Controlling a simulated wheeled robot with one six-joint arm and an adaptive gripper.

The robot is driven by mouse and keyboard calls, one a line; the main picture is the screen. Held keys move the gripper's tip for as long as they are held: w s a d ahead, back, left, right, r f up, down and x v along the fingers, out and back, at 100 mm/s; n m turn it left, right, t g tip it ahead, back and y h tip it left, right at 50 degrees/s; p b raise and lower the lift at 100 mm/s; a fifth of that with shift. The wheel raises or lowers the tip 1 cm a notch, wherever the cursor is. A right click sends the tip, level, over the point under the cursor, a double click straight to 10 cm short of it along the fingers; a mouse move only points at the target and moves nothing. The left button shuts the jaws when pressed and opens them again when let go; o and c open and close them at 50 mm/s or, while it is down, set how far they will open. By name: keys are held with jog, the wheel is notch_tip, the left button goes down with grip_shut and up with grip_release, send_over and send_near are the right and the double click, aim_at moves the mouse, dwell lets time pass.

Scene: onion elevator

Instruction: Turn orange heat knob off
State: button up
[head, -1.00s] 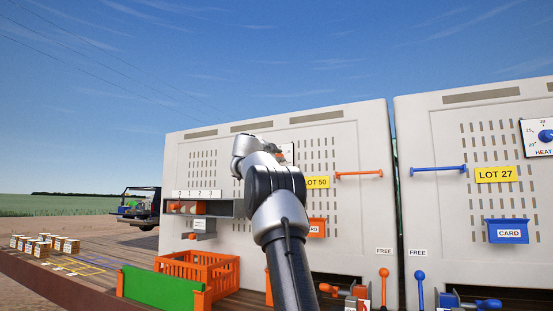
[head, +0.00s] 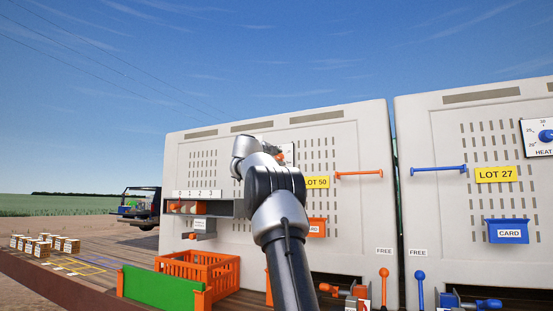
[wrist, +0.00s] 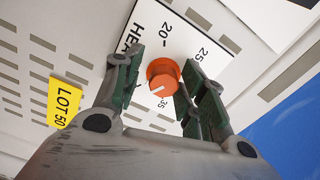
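The orange heat knob (wrist: 163,76) sits on a white dial plate (wrist: 172,22) marked 20, 25 and 35 in the wrist view. A white line on the knob points to the lower left of that view. My gripper (wrist: 165,62) is open, with one finger on each side of the knob. A gap shows between the left finger and the knob; the right fingers look very close to it, and I cannot tell if they touch. In the head view, my arm hides the knob and my fingers; only an edge of the dial plate (head: 287,152) shows.
A yellow LOT 50 sign (wrist: 64,103) is beside the dial. An orange handle bar (head: 358,174) and an orange card box (head: 317,228) are on the same panel. The blue-fitted LOT 27 panel (head: 495,130) is to the right. An orange crate (head: 198,264) is low at left.

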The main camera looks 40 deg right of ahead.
jog(key=shift+r, duration=0.2)
jog(key=shift+s+a, duration=0.1)
jog(key=shift+a, duration=0.05)
jog(key=shift+s+a, duration=0.1)
jog(key=shift+a, duration=0.2)
jog(key=v, duration=1.1)
